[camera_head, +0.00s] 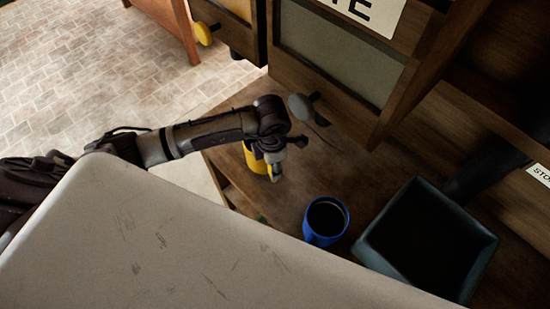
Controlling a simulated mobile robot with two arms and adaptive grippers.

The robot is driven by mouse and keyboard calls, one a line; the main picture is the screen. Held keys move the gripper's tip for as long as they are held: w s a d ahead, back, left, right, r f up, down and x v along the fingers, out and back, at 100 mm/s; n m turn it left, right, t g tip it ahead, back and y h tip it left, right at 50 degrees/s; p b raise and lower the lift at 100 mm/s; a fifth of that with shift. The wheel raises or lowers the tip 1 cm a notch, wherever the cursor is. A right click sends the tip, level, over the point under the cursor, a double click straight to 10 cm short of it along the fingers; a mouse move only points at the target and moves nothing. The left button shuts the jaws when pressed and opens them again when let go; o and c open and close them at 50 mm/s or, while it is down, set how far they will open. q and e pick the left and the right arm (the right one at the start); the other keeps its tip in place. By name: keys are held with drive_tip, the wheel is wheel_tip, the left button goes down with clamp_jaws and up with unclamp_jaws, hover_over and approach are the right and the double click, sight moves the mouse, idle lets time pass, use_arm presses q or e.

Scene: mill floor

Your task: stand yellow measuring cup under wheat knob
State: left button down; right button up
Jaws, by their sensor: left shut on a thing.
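A yellow measuring cup (254,158) is over the wooden counter near its left end, partly hidden behind my left gripper (274,168). My left gripper is shut on it. I cannot tell whether the cup's base touches the counter. A grey knob (301,107) sticks out of the cabinet front just above the gripper. A yellow knob (204,33) sticks out of the bin front further left. Which knob is the wheat one cannot be read from the cut-off label (360,10). My right gripper is not in view.
A blue cup (325,221) stands on the counter (286,196), right of the yellow cup. A dark teal open bin (387,222) stands at the right. The cabinet (352,62) rises behind. A pale scratched surface fills the lower left.

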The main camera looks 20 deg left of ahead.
use_arm(q)
drive_tip(key=shift+w+a, duration=0.35)
drive_tip(key=shift+a, duration=0.15)
drive_tip(key=w+a, duration=0.1)
drive_tip(key=w+a+b, duration=0.2)
drive_tip(key=shift+w+a+f, duration=0.3)
drive_tip(key=shift+w, duration=0.05)
drive_tip(key=w+a, duration=0.1)
drive_tip(key=w+a+b, duration=0.2)
drive_tip(key=w+a, duration=0.1)
drive_tip(key=shift+w+f, duration=0.1)
drive_tip(key=shift+f, duration=0.2)
drive_tip(key=shift+w+a+f+b, duration=0.95)
drive_tip(key=shift+w+a+b, duration=0.25)
drive_tip(key=shift+b, duration=0.55)
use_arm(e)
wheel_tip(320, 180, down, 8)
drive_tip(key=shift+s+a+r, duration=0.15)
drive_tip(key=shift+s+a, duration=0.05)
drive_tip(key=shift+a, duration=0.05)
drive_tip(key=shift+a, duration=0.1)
use_arm(q)
drive_tip(key=shift+c, duration=2.2)
unclamp_jaws()
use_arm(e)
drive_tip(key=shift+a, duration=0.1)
